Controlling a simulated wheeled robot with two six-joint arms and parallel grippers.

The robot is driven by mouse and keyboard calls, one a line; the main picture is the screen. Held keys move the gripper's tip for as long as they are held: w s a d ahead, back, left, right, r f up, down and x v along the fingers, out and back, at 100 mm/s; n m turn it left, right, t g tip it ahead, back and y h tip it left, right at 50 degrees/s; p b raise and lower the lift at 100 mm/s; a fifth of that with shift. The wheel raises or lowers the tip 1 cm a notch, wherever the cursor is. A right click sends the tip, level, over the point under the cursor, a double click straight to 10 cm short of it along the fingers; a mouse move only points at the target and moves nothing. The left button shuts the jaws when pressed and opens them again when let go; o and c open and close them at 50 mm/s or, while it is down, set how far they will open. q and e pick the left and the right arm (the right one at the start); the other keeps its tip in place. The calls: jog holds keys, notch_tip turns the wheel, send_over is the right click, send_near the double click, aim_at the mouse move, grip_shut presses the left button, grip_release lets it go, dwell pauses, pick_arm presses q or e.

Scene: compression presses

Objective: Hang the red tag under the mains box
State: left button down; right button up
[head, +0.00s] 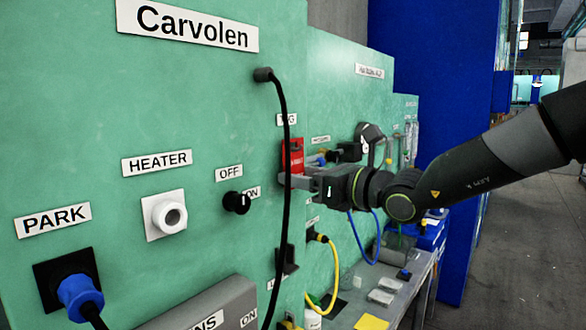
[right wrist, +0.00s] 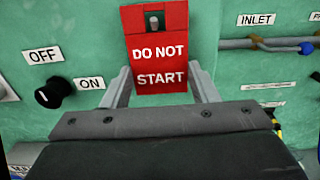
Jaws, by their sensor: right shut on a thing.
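The red tag (head: 293,152) is against the green panel, just below a small label partly crossed by a cable. In the right wrist view the tag (right wrist: 158,52) reads "DO NOT START" and hangs upright; a grey peg shows in the slot at its top. My right gripper (right wrist: 159,88) is shut on the tag, one finger at each side edge of its lower part. In the head view this gripper (head: 290,181) reaches in from the right. The grey mains box (head: 200,308) is at the bottom, cut off, its label showing only "NS". Its underside is out of view. My left gripper is not in view.
A black cable (head: 285,130) hangs down the panel, passing by my right fingertips. A black OFF/ON knob (head: 237,203), a white heater socket (head: 165,215) and a blue plug (head: 78,297) are left. A yellow cable (head: 335,270) and cluttered bench (head: 385,275) lie below right.

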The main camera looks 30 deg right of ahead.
aim_at(297, 170)
jog(key=shift+r, duration=0.25)
jog(key=shift+s, duration=0.1)
dwell(0.3)
jog(key=shift+v, duration=0.75)
jog(key=shift+s+d, duration=0.15)
jog(key=shift+s, duration=0.25)
jog(key=shift+s+d+b, duration=0.5)
jog(key=shift+b, duration=0.95)
jog(key=shift+s+b, duration=0.45)
jog(key=shift+b, duration=0.3)
jog(key=shift+s, duration=0.15)
